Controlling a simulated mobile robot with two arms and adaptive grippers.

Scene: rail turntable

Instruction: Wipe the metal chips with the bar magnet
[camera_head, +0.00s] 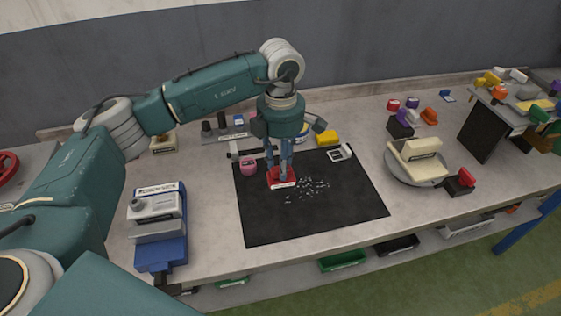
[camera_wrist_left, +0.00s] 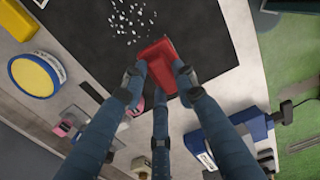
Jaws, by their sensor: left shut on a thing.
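The bar magnet (camera_head: 281,176) is a small red block with a pale label at its lower edge. My left gripper (camera_head: 280,168) is shut on it, pointing down over the black mat (camera_head: 280,226). In the left wrist view the red bar magnet (camera_wrist_left: 155,62) sits between the blue fingers of my left gripper (camera_wrist_left: 158,78). I cannot tell whether it touches the mat. The metal chips (camera_head: 309,188) are small silvery bits scattered on the mat just right of the magnet. They also show in the left wrist view (camera_wrist_left: 130,18). My right gripper is not in view.
A pink item (camera_head: 248,167) stands left of the magnet at the mat's back edge. A blue device (camera_head: 160,225) stands left of the mat. A yellow block (camera_head: 327,138) lies behind it. A round plate (camera_head: 412,171) with cream blocks stands to the right. The mat's front is clear.

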